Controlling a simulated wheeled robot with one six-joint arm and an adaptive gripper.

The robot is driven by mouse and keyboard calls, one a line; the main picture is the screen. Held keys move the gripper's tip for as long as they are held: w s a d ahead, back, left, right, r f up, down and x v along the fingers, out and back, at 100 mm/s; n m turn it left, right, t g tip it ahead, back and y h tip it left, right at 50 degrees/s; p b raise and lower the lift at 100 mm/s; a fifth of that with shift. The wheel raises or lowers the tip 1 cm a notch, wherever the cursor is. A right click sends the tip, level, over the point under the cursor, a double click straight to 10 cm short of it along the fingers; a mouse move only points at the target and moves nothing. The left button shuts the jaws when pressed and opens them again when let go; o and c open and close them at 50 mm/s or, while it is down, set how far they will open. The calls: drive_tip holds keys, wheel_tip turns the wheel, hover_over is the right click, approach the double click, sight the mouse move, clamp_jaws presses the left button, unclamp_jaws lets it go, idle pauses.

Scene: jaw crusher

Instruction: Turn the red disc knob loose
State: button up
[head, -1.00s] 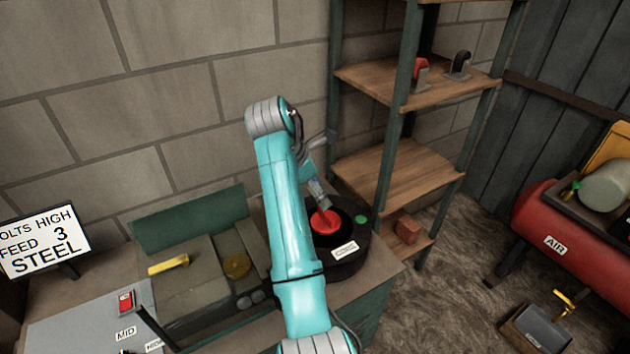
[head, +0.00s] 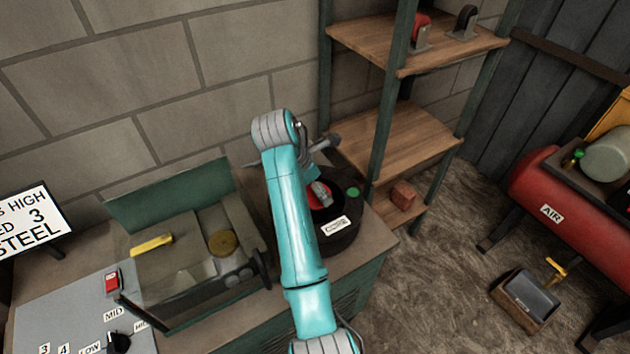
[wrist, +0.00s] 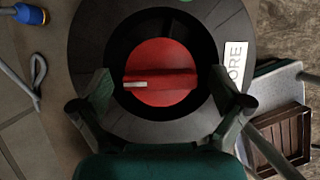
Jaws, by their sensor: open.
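The red disc knob (wrist: 160,72) sits in the recess of a round black housing (wrist: 88,50) and fills the middle of the wrist view. A raised bar with a white mark at its left end crosses its face, roughly level in that view. In the head view the knob (head: 315,198) is partly hidden by my arm and gripper. My gripper (wrist: 168,82) is open, with one finger on each side of the knob. I cannot tell whether the fingers touch it. The housing (head: 340,240) stands on the bench, with a green button (head: 353,192) on top.
A shelf unit (head: 400,140) stands close behind the housing. A clear-lidded machine (head: 190,265) with a brass disc (head: 222,243) is left of my arm. A grey panel (head: 60,320) has a dial and red switch. A red air tank (head: 560,200) stands at right.

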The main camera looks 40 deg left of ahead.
drive_tip(key=c, duration=1.2)
drive_tip(key=shift+o, duration=0.2)
drive_tip(key=shift+f, duration=0.15)
drive_tip(key=n+y, duration=0.1)
drive_tip(key=n, duration=0.3)
drive_tip(key=shift+s+f+n+y, duration=0.1)
drive_tip(key=shift+n+y, duration=0.3)
